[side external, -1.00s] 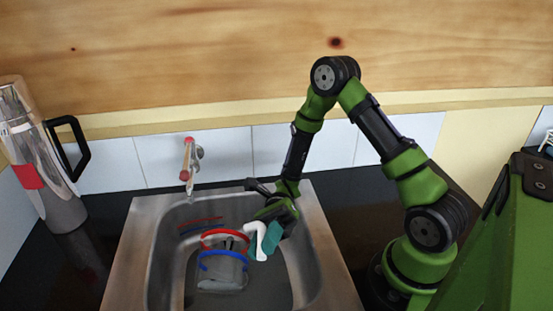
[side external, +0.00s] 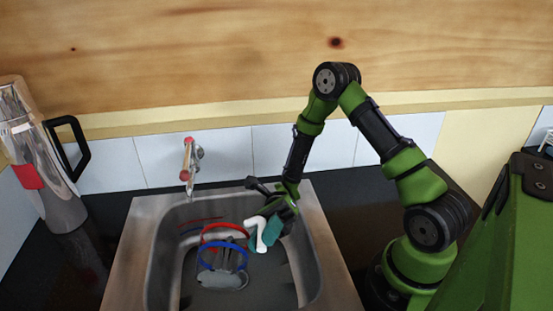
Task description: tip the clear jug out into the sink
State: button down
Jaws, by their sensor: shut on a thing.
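My gripper (side external: 272,232), with teal fingers, comes in from the right and is shut on the handle. I cannot tell whether the jug touches the basin, or whether liquid is in it. The grey patch at its blue end is unclear.
A tap (side external: 189,165) stands at the sink's back edge, behind the jug. A tall steel flask (side external: 45,170) with a black handle and red patch stands on the dark counter at left. Tiles line the wall behind.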

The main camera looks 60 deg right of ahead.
aim_at(263, 252)
jog(key=shift+w+d+r+y, duration=0.2)
jog(key=shift+d+r+y, duration=0.05)
jog(key=shift+y, duration=0.15)
jog(key=s+a+f+h, duration=0.1)
jog(key=s+a+f+n+h, duration=0.1)
jog(key=a+h, duration=0.1)
jog(key=shift+s, duration=0.1)
jog(key=s+a+t+h, duration=0.1)
jog(key=a+t+h, duration=0.1)
jog(key=h, duration=0.1)
jog(key=s+a+n+t+h+b, duration=0.1)
jog(key=a+t+h, duration=0.1)
jog(key=h, duration=0.2)
jog(key=s+a+n+t+h+b, duration=0.1)
jog(key=s+a+t+h, duration=0.1)
jog(key=h, duration=0.2)
jog(key=shift+s+f+t, duration=0.1)
jog(key=shift+f+t, duration=0.2)
jog(key=shift+f, duration=0.05)
jog(key=shift+s+a+f+t+h, duration=0.15)
jog(key=shift+a+f+t+h, duration=0.1)
jog(key=shift+t+h, duration=0.4)
dwell(0.8)
